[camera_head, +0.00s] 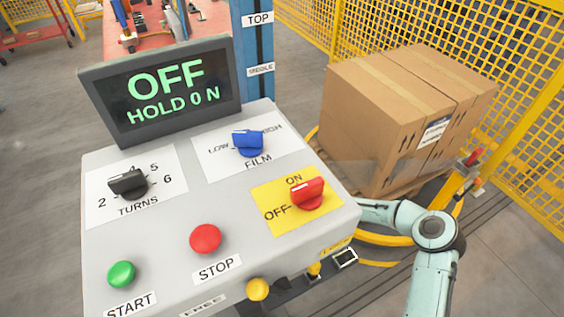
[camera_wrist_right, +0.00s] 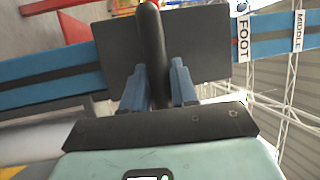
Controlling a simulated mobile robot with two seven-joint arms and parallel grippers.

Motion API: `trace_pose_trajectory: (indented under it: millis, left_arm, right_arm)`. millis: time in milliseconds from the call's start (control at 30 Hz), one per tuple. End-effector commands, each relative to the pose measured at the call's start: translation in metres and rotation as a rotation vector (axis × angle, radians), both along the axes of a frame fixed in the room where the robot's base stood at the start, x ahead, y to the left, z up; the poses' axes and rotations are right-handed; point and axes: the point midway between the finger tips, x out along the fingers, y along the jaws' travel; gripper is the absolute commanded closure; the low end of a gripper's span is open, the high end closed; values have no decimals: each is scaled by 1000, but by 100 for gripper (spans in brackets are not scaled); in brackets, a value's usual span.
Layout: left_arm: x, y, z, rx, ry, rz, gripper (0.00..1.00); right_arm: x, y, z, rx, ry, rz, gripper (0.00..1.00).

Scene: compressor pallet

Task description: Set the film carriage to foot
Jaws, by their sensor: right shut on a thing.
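The blue mast (camera_head: 251,50) stands behind the control box in the head view, with TOP and MIDDLE labels. In the right wrist view the mast (camera_wrist_right: 55,75) runs sideways, with FOOT (camera_wrist_right: 243,35) and MIDDLE (camera_wrist_right: 299,30) labels. A dark carriage plate (camera_wrist_right: 205,45) lies across the mast, its right edge close beside the FOOT label. A dark upright handle (camera_wrist_right: 151,30) stands in front of the plate. My right gripper (camera_wrist_right: 158,70) has its blue fingers on both sides of this handle, shut on it. The control box hides this gripper in the head view. My left gripper is not in view.
The grey control box (camera_head: 220,185) fills the middle, with knobs and buttons. Its display (camera_head: 160,88) reads OFF, HOLD 0 N. The red knob (camera_head: 308,193) sits on the yellow OFF/ON plate. Stacked cartons (camera_head: 375,115) stand on a pallet at right, before yellow fencing (camera_head: 520,60).

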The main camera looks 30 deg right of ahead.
Motion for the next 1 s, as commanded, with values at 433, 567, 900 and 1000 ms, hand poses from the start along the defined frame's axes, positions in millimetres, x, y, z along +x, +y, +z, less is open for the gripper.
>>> trace_pose_trajectory:
  millis: [433,567,900,1000]
  left_arm:
    - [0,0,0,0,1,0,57]
    - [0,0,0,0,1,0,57]
    - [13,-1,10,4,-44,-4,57]
    - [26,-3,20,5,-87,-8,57]
  right_arm:
    - [-1,1,-7,-3,16,2,52]
    - [-1,1,-6,-2,11,2,52]
    - [-24,-9,-7,-3,11,0,52]
    - [-44,-16,-11,-3,13,-1,52]
